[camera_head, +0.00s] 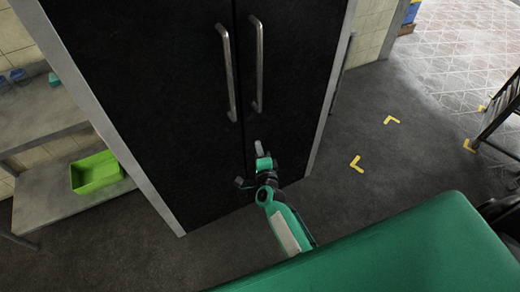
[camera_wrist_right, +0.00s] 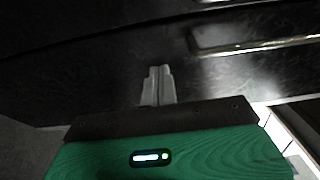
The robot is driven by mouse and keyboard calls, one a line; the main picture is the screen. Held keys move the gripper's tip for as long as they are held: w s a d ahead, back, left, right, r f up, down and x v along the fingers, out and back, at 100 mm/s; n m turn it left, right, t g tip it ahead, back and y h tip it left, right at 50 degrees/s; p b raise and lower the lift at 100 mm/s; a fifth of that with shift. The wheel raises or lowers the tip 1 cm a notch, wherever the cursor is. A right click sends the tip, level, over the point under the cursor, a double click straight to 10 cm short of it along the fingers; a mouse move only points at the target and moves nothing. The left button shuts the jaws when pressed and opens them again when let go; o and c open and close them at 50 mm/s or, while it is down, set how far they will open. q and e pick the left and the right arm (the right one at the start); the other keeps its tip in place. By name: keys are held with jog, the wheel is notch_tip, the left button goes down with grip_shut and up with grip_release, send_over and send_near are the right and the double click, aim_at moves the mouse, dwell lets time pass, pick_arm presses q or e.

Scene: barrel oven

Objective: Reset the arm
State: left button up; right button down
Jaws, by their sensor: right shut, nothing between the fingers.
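My right arm (camera_head: 287,226) reaches up from the bottom middle in the head view. My right gripper (camera_head: 260,148) is in front of the tall black cabinet, low and close to the line between its doors. In the right wrist view the gripper's two fingers (camera_wrist_right: 158,80) are together, with nothing between them. A metal handle (camera_wrist_right: 255,38) lies beyond the fingers to the right in that view, apart from them. My left gripper is not in view.
The black cabinet (camera_head: 165,95) has two closed doors with vertical handles (camera_head: 228,75). A green bin (camera_head: 95,173) sits on a grey shelf (camera_head: 40,205) at left. Yellow floor marks (camera_head: 357,164) and a dark rack (camera_head: 500,118) are at right. Floor between them is clear.

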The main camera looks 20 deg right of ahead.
jog(key=s+a+f+n+g+y, duration=0.1)
jog(key=s+f+n+g, duration=0.25)
jog(key=s+f, duration=0.5)
jog(key=s+a+f+n+g+y+b, duration=0.15)
jog(key=s+f+n, duration=0.35)
jog(key=f, duration=0.7)
jog(key=s+f+n+g+y, duration=0.2)
jog(key=s+f+n+g, duration=0.15)
jog(key=s+f, duration=0.5)
jog(key=s+d+f+n+g, duration=0.2)
jog(key=s+f, duration=0.4)
jog(key=s, duration=0.4)
jog(key=s+d+f+n+g+h, duration=0.1)
jog(key=s+d+f+n+g, duration=0.2)
jog(key=s, duration=0.8)
jog(key=s+d+f+n+g, duration=0.3)
jog(key=s+f+n, duration=0.2)
jog(key=s+f, duration=0.4)
jog(key=shift+s+d+f+h, duration=0.15)
jog(key=shift+s+d+h, duration=0.15)
jog(key=shift+s, duration=0.75)
jog(key=shift+a, duration=0.1)
jog(key=shift+w, duration=0.1)
